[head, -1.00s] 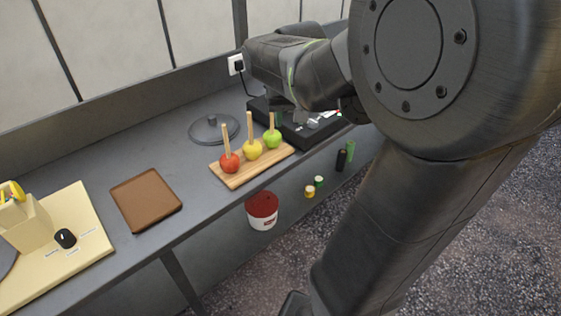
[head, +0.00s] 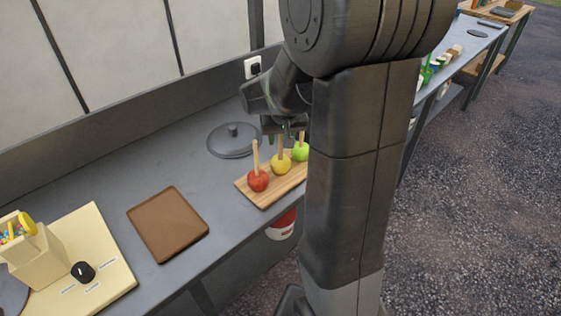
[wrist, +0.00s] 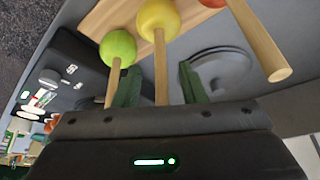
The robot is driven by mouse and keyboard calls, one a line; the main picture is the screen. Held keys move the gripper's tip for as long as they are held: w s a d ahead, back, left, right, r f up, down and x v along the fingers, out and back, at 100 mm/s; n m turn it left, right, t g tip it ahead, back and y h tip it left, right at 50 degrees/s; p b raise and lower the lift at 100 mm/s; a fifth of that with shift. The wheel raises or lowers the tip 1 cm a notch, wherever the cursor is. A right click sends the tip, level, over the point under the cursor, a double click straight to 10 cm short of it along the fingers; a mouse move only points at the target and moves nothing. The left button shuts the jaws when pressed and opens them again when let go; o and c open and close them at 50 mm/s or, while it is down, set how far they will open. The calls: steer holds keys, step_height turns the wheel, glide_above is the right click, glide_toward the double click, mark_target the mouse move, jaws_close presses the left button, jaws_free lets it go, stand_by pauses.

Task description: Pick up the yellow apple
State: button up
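The yellow apple (head: 281,165) stands on a wooden board (head: 262,199), its stick pointing up, between a red apple (head: 258,181) and a green apple (head: 300,152). My gripper (head: 287,133) is above the yellow apple. In the wrist view my gripper (wrist: 159,82) is open, its green fingers on either side of the yellow apple's stick (wrist: 161,65) with gaps showing. The yellow apple (wrist: 158,18) lies beyond the fingertips. The green apple (wrist: 118,48) and its stick are to the left there. The far end of the yellow apple's stick is hidden by the gripper body.
The red apple's stick (wrist: 260,42) stands close on the right in the wrist view. A grey lid (head: 232,139) lies behind the board. A brown tray (head: 167,224) lies to its left, with clear counter between. A black appliance (wrist: 70,75) is beyond the green apple.

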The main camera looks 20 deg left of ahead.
mark_target(280, 150)
steer(key=shift+x, duration=1.35)
jaws_close()
